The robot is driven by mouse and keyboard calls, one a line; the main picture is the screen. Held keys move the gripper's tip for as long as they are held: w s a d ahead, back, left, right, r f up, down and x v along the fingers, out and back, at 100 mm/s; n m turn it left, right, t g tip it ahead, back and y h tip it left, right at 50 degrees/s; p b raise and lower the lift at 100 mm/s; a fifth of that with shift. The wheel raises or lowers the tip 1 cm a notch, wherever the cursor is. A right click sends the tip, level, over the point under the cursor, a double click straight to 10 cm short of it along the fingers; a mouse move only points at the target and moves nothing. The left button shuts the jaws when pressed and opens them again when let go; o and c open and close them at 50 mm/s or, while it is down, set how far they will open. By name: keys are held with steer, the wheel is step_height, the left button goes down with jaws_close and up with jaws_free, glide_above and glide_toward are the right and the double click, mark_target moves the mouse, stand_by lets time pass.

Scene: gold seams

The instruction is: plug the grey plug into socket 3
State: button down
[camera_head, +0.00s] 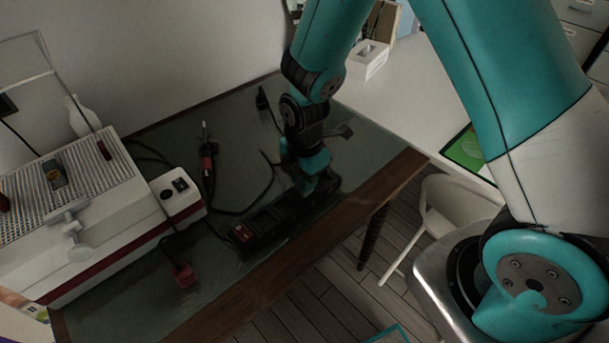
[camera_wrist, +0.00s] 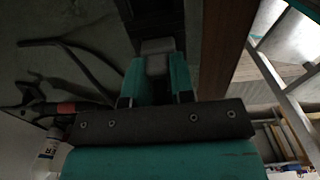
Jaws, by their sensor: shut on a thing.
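My gripper (camera_head: 308,182) points down over the black power strip (camera_head: 270,222), near its right end. Its teal fingers are shut on the grey plug (camera_wrist: 157,62), which shows between them in the wrist view (camera_wrist: 157,85). In the head view the fingers hide the plug. The strip (camera_wrist: 157,16) is dark beyond the plug in the wrist view. I cannot tell whether the plug is in a socket, touching or just above the strip. Socket numbers are not readable. A red switch (camera_head: 242,233) sits at the strip's left end.
The strip lies along the wooden front edge (camera_head: 345,222) of the dark table. Black cables (camera_head: 235,211) curl behind it. A red plug (camera_head: 185,275) lies to the left. A white machine (camera_head: 95,210) fills the left side. A white chair (camera_head: 430,215) stands right.

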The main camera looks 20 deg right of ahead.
steer(key=shift+f+b, duration=0.45)
steer(key=shift+f, duration=0.15)
steer(key=c, duration=0.9)
jaws_free()
steer(key=shift+r, duration=0.15)
step_height(320, 180, up, 17)
steer(key=shift+p, duration=0.45)
steer(key=shift+r, duration=0.1)
steer(key=s+a+r+m+y+p, duration=0.1)
steer(key=s+a+r+m+y, duration=0.1)
steer(key=s+r+m, duration=0.3)
steer(key=s+a+r+m+y+p, duration=0.1)
steer(key=s+a+r+m+y, duration=0.1)
steer(key=s+r+m, duration=0.3)
steer(key=s+m, duration=0.4)
steer(key=s, duration=0.4)
steer(key=shift+s+a+r+m+p, duration=0.25)
steer(key=shift+s+a+m+p, duration=0.05)
steer(key=shift+p, duration=0.05)
